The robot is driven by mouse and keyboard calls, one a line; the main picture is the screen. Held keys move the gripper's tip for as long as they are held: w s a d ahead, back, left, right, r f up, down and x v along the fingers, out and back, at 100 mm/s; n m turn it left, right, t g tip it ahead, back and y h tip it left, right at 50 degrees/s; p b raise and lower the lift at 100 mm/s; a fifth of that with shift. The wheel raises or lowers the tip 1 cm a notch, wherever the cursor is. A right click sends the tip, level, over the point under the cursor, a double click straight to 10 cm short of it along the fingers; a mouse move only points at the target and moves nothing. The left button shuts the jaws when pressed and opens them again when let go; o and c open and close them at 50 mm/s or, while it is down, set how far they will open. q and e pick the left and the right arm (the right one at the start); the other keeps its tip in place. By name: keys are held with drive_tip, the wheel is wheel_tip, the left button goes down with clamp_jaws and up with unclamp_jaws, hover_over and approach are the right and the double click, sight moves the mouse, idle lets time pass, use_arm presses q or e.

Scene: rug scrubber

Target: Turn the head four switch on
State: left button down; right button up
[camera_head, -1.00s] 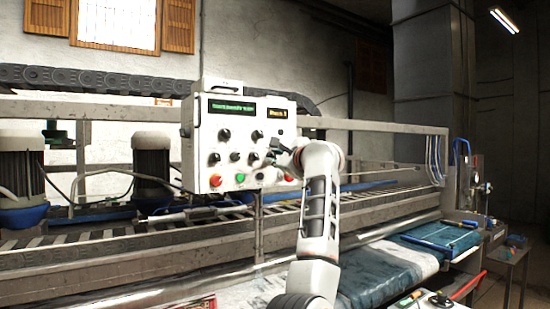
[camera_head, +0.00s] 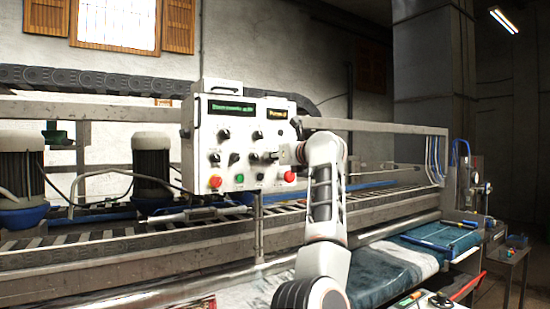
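A white control panel (camera_head: 238,172) stands on a post in front of the machine. It carries several black rotary knobs, among them one at the upper left (camera_head: 224,134), one at the upper right (camera_head: 257,135) and one in the lower row (camera_head: 234,158). Labels are too small to read, so I cannot tell which is the head four switch. My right gripper (camera_head: 273,157) is at the panel's right side, by the right end of the lower knob row. It is small and dark; its finger opening and any contact with a knob are unclear. My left gripper is out of view.
The panel has two lit displays, the left one green (camera_head: 232,108), and red buttons at lower left (camera_head: 215,182) and lower right (camera_head: 290,176). A green button (camera_head: 239,178) sits between them. The conveyor rail (camera_head: 150,255) runs below the panel.

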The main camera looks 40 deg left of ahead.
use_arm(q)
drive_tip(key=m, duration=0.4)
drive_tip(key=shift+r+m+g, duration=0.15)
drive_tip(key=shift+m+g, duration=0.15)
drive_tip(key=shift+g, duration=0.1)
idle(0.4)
